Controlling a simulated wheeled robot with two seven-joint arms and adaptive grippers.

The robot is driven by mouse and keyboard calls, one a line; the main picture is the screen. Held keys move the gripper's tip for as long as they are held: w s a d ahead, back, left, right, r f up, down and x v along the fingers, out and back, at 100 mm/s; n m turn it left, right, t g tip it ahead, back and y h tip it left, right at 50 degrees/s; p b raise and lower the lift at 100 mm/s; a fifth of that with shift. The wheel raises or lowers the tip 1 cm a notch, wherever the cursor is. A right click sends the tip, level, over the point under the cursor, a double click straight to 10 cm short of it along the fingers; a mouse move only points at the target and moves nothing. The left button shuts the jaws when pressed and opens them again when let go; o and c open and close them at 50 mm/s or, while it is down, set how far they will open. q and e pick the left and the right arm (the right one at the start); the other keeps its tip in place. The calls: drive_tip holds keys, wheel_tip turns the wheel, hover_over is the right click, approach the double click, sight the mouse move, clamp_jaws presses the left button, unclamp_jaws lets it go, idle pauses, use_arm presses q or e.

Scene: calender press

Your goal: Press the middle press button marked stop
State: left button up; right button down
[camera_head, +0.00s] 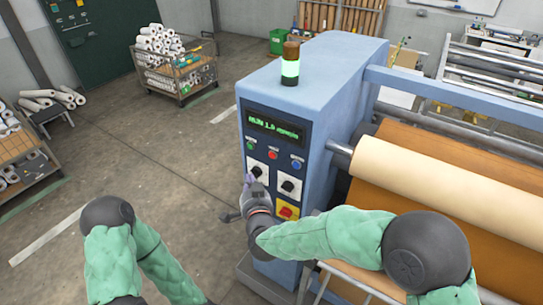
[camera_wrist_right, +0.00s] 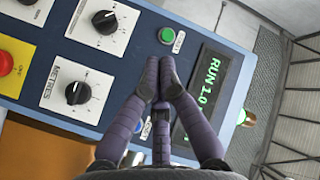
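The red middle button (camera_head: 273,154) sits between the green button (camera_head: 250,145) and the blue button (camera_head: 296,164), below the display on the blue press cabinet. My right gripper (camera_head: 249,181) is in front of the panel, lower and left of the red button in the head view. In the right wrist view its fingers (camera_wrist_right: 160,72) are together, with nothing seen between them. They point at the button row and hide the red button; the green button (camera_wrist_right: 166,35) and part of the blue button (camera_wrist_right: 145,130) show. Contact cannot be told. My left gripper is out of view.
The display (camera_wrist_right: 208,98) reads RUN 1.0. Two black knobs (camera_wrist_right: 105,22) (camera_wrist_right: 78,92) and a red emergency button on yellow (camera_head: 287,212) are below the buttons. A lit green lamp (camera_head: 290,68) stands on top. Rollers (camera_head: 430,185) lie to the right; floor is open left.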

sight(272, 156)
drive_tip(key=w+d+b, duration=0.1)
drive_tip(key=w+d, duration=0.4)
drive_tip(key=w, duration=0.2)
drive_tip(key=shift+b, duration=0.4)
drive_tip(key=shift+d, duration=0.1)
idle(1.2)
drive_tip(key=shift+w+d+b, duration=0.2)
drive_tip(key=shift+w+b, duration=0.15)
drive_tip(key=shift+b, duration=0.05)
drive_tip(key=shift+w+d, duration=0.25)
idle(0.7)
drive_tip(key=shift+s+a, duration=0.1)
drive_tip(key=shift+a, duration=0.05)
drive_tip(key=shift+s+a, duration=0.35)
drive_tip(key=shift+s, duration=0.15)
idle(0.3)
